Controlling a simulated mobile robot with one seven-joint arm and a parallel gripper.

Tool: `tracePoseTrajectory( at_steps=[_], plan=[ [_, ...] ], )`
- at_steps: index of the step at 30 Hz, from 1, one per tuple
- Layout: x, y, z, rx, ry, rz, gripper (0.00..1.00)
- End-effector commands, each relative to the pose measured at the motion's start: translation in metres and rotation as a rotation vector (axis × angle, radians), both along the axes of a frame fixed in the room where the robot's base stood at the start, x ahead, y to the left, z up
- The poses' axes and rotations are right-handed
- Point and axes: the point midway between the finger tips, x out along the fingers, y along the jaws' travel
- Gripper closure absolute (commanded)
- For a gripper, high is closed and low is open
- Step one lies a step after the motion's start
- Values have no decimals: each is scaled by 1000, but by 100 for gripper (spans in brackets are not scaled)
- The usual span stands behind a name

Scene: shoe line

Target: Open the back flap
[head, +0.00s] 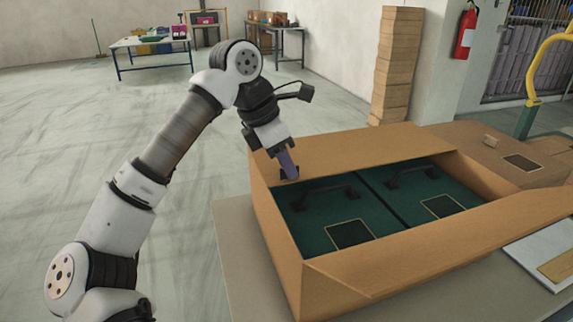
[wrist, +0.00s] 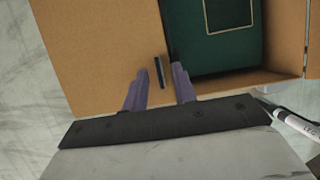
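An open cardboard box (head: 282,226) stands on a table. Its back flap (head: 350,148) is a wide brown panel along the far side, reaching to the edge of the green boxes inside. In the wrist view, the flap (wrist: 90,45) fills the left, with a small dark slot or strip (wrist: 159,72) near its inner edge. My gripper (head: 290,174) is at the flap's left end. In the wrist view, the fingers of my gripper (wrist: 159,88) are apart, one on each side of the dark strip, with nothing visibly held. Contact with the flap cannot be told.
Two green boxes (head: 340,208) with dark handles fill the carton. The front flap (head: 430,240) spreads outward. Another cardboard piece (head: 510,150) lies at the right. A white board (head: 545,255) lies on the table at the lower right. Stacked cartons (head: 397,65) stand behind.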

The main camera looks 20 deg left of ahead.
Motion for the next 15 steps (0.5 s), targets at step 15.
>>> tracePoseTrajectory(
  at_steps=[15],
  plan=[
    [2,-3,-7,0,-1,0,87]
  ],
)
